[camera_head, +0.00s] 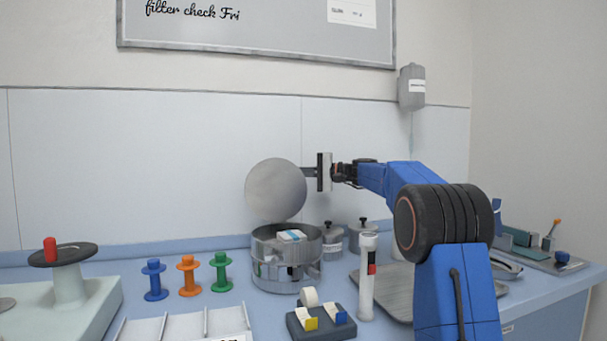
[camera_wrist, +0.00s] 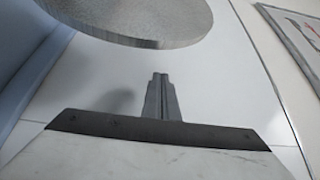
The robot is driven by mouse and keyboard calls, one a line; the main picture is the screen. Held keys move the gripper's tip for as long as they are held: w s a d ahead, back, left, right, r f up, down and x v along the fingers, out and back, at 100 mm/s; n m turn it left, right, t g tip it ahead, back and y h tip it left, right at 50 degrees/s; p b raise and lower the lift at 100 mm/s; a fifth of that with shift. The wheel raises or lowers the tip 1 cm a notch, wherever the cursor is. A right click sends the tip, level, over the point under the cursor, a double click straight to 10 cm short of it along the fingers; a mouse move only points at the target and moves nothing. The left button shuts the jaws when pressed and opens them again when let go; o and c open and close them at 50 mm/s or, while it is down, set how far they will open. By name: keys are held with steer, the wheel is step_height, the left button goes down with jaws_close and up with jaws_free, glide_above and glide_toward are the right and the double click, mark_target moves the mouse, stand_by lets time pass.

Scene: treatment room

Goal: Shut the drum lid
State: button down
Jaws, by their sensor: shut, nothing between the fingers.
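The drum (camera_head: 286,270) is a round metal container on the blue counter, with a white and blue packet (camera_head: 292,236) at its mouth. Its round grey lid (camera_head: 276,189) stands open, raised above the drum's back rim. My gripper (camera_head: 308,172) is shut and empty, to the right of the lid's upper part, with its fingers pointing left. In the wrist view the shut fingers (camera_wrist: 158,82) show below the lid's rim (camera_wrist: 140,22), which crosses the top of the picture. I cannot tell whether the fingertips touch the lid.
Two small lidded canisters (camera_head: 333,241) stand right of the drum. A white cylinder (camera_head: 367,277), a tape dispenser (camera_head: 321,318) and a grey tray (camera_head: 392,291) are in front and to the right. Blue, orange and green spools (camera_head: 188,276) stand to the left. The wall is close behind.

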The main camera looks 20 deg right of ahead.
mark_target(291, 173)
steer(key=shift+s+a+r, duration=0.1)
steer(key=shift+s+a, duration=0.1)
steer(key=shift+s, duration=0.95)
steer(key=shift+s+a, duration=0.2)
steer(key=shift+s, duration=0.6)
